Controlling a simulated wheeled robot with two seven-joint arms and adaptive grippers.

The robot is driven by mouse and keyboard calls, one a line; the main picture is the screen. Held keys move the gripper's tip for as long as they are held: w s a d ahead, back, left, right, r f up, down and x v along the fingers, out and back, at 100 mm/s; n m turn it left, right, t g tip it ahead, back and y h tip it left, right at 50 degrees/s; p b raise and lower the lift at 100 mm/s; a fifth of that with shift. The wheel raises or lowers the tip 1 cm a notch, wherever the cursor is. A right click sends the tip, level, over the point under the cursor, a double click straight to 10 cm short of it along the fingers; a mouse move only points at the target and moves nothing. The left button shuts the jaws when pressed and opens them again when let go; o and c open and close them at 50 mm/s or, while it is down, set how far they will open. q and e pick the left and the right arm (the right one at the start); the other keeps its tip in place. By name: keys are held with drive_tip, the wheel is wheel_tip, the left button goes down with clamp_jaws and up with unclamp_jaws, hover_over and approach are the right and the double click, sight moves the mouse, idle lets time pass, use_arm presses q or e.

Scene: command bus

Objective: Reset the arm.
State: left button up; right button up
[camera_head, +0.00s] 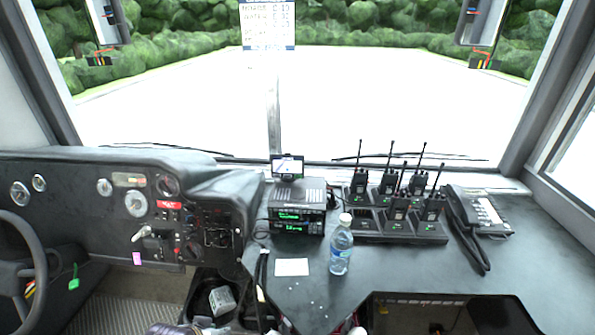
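Neither of my grippers shows clearly in the head view, and no arm reaches over the counter. Small cut-off shapes show at the bottom edge, left of centre and near the middle. I cannot tell what they are. No object named by the task shows apart from my arms, which I cannot make out.
The black counter (400,270) holds a radio unit (298,207), a water bottle (341,246), a white card (292,267), several walkie-talkies in a charger (395,228) and a telephone (485,212). A dashboard (90,190) and steering wheel (38,270) stand left.

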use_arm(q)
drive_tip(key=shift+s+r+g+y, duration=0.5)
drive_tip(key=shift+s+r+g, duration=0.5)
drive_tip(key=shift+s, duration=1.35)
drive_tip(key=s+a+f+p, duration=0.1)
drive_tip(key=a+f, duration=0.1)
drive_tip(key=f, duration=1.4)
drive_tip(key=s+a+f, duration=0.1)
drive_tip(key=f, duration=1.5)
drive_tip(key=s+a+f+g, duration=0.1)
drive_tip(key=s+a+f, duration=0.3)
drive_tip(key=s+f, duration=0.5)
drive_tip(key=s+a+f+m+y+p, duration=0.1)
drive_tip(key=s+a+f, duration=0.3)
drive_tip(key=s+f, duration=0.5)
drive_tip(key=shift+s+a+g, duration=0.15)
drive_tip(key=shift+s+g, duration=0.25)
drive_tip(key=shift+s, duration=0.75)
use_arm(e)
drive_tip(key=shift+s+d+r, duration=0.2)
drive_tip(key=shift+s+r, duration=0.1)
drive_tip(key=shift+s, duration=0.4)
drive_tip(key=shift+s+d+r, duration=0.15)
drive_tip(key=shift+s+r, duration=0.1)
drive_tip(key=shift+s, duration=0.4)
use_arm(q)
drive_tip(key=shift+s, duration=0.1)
